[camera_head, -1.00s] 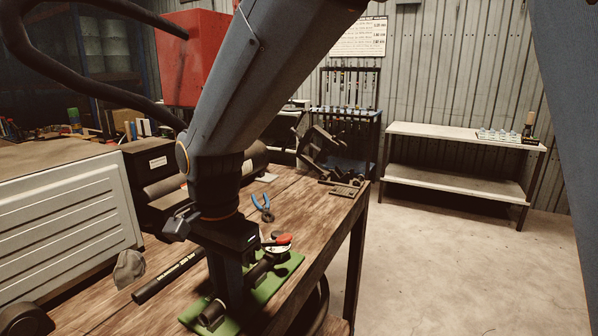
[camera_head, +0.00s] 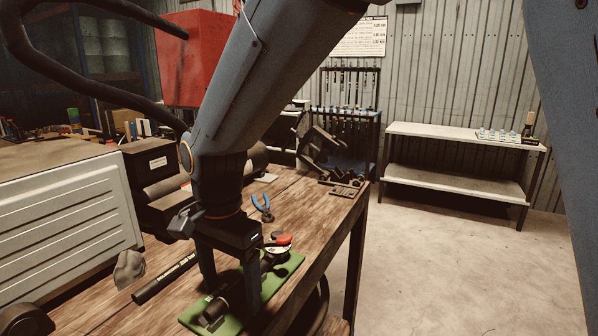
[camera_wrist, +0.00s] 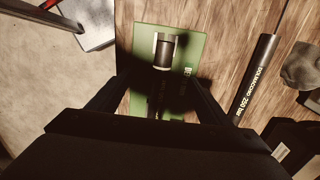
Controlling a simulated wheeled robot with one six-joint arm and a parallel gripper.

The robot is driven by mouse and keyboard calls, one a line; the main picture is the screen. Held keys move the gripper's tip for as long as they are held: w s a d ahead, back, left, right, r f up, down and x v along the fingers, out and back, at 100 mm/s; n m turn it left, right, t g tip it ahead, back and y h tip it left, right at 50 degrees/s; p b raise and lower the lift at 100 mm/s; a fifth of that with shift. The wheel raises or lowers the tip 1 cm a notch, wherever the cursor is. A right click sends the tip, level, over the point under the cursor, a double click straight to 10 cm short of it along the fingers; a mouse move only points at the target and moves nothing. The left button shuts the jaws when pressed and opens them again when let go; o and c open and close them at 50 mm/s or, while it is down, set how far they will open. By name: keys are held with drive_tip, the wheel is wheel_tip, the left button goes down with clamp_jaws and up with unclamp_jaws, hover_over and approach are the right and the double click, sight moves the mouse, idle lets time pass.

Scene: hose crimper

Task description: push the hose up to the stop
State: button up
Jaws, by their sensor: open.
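A short dark hose piece (camera_head: 213,312) lies on the green mat (camera_head: 276,283) on the bench. In the wrist view it (camera_wrist: 164,52) shows a dark body with pale bands, near the mat's upper edge. My gripper (camera_head: 230,290) is over the mat, fingers pointing down and spread apart. In the wrist view the open fingers (camera_wrist: 155,78) stand either side of the dark, shadowed middle, with nothing clearly held. The hose's far end and the stop cannot be made out; my gripper and its shadow cover that area.
A longer black hose with lettering (camera_head: 168,275) and a grey rag (camera_head: 130,268) lie left of the mat. The bench's right edge is close to the mat.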

drive_tip(key=shift+r, duration=0.15)
drive_tip(key=shift+r+p, duration=4.4)
drive_tip(key=shift+p, duration=0.25)
